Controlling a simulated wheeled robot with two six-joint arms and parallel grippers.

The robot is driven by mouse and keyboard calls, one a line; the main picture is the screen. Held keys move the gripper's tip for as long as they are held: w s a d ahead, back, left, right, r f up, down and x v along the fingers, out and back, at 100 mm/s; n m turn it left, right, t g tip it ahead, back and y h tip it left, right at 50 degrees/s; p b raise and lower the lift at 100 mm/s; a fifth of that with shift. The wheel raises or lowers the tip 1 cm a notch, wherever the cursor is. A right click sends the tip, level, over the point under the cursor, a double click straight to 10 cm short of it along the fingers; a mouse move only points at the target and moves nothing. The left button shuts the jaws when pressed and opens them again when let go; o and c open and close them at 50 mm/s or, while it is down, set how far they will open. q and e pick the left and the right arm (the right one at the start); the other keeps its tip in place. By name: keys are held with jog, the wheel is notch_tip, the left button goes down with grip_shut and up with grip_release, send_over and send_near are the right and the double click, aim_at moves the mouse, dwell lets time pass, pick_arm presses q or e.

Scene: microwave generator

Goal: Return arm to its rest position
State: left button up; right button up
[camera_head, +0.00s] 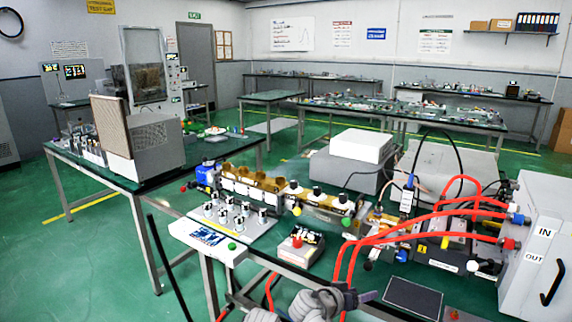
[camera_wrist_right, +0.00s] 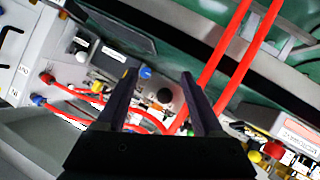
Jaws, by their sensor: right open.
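My right arm (camera_head: 310,303) comes in at the bottom middle of the head view, grey and low by the table's front edge. My right gripper (camera_head: 366,296) is beside a dark flat plate (camera_head: 413,297). In the right wrist view, the two dark fingers of the right gripper (camera_wrist_right: 159,80) stand apart with nothing held between them. Red hoses (camera_wrist_right: 228,60) pass close to the fingers there; I cannot tell whether they touch. My left arm and gripper do not show.
Red hoses (camera_head: 430,215) arch from the white IN/OUT box (camera_head: 540,235) over the bench and drop near my right gripper. A control box with a red button (camera_head: 298,248) and a waveguide row (camera_head: 265,190) stand on the bench. Green floor (camera_head: 90,260) is open at left.

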pick_arm(q)
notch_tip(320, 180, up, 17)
jog(key=p, duration=1.4)
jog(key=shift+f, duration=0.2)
pick_arm(e)
jog(key=s+a+r+n+g+y, duration=0.2)
jog(key=s+a+n+g+y, duration=0.2)
jog(key=s+a, duration=0.3)
jog(key=s+a+r+n+g+y, duration=0.2)
jog(key=s+a+n+g+y, duration=0.2)
jog(key=s+a, duration=0.4)
jog(key=shift+s+a+n+y, duration=0.15)
jog(key=shift+s+n+y, duration=0.4)
jog(key=shift+s, duration=0.45)
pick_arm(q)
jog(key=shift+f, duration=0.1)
